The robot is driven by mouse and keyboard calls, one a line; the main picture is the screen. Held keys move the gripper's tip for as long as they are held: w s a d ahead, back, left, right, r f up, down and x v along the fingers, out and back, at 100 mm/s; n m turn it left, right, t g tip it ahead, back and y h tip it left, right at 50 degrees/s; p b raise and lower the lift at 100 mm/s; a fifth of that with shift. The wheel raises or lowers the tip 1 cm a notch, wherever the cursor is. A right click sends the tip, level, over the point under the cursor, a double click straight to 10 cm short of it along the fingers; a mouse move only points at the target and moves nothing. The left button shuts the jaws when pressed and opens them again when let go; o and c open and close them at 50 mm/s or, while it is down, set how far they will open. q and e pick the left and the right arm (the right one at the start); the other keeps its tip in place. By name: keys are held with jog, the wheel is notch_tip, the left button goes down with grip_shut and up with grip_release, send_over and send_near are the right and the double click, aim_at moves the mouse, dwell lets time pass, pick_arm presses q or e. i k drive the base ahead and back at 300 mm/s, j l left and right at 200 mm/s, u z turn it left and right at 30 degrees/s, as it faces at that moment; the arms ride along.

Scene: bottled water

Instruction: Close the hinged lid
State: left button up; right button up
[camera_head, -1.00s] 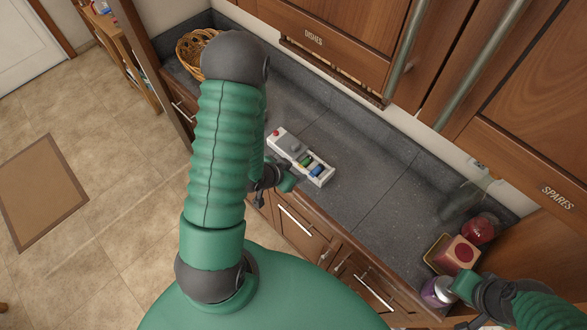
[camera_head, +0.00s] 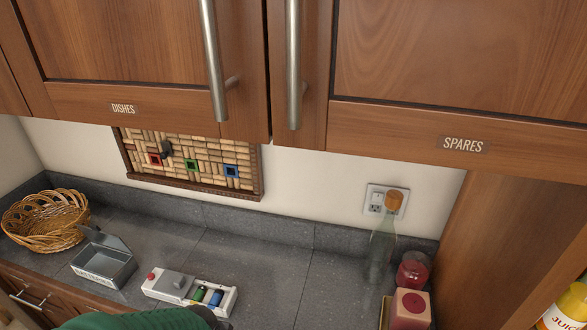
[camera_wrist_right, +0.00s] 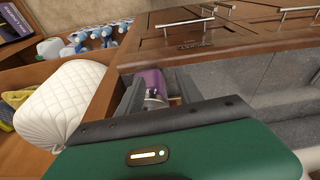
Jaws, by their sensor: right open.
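A grey metal box (camera_head: 104,268) stands on the counter at the left in the head view. Its hinged lid (camera_head: 106,239) is raised at the back. To its right lies a white case (camera_head: 166,283) with a red button and an open bay holding green and blue cells (camera_head: 207,297). My right gripper (camera_wrist_right: 158,92) is open in the right wrist view. A purple jar (camera_wrist_right: 154,82) shows between its fingers; I cannot tell how far beyond them.
A wicker basket (camera_head: 46,220) stands left of the metal box. A glass bottle with a cork (camera_head: 383,245), a red jar (camera_head: 412,270) and a pink box (camera_head: 410,308) stand at the right. Cabinets (camera_head: 420,60) hang above. The counter middle (camera_head: 290,270) is clear.

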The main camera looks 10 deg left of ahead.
aim_at(94, 234)
jog(key=u, duration=1.7)
jog(key=i+j+z, duration=0.1)
jog(key=i+j, duration=0.85)
jog(key=j, duration=0.15)
